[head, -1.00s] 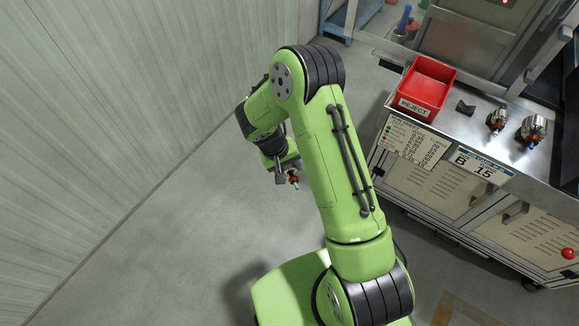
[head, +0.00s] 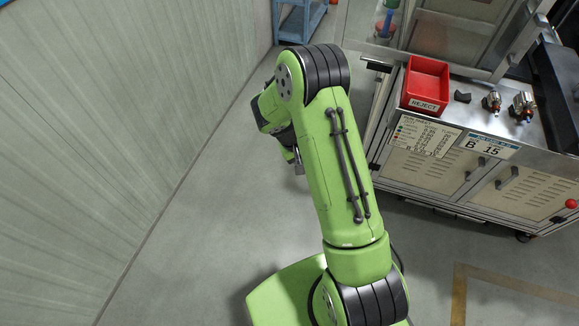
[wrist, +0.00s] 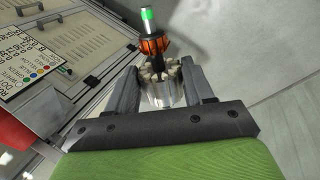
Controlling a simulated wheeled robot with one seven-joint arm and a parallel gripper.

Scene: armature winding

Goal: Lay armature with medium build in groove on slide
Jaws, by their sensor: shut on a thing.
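My gripper (wrist: 163,88) is shut on an armature (wrist: 165,93) in the wrist view. The armature has a silver core, an orange winding or commutator part and a dark shaft with a green-marked tip pointing away from the gripper. In the head view my arm hides most of the gripper and the held armature. Two other armatures stand on the steel bench top, a smaller one (head: 492,102) and a larger one (head: 523,106). I cannot make out a slide with a groove in these views.
A red REJECT bin (head: 426,84) sits at the bench's left end, with a small dark block (head: 462,97) beside it. The bench cabinet (head: 440,165) carries a chart and a "B 15" label. A panelled wall (head: 120,130) stands at left. Floor between is clear.

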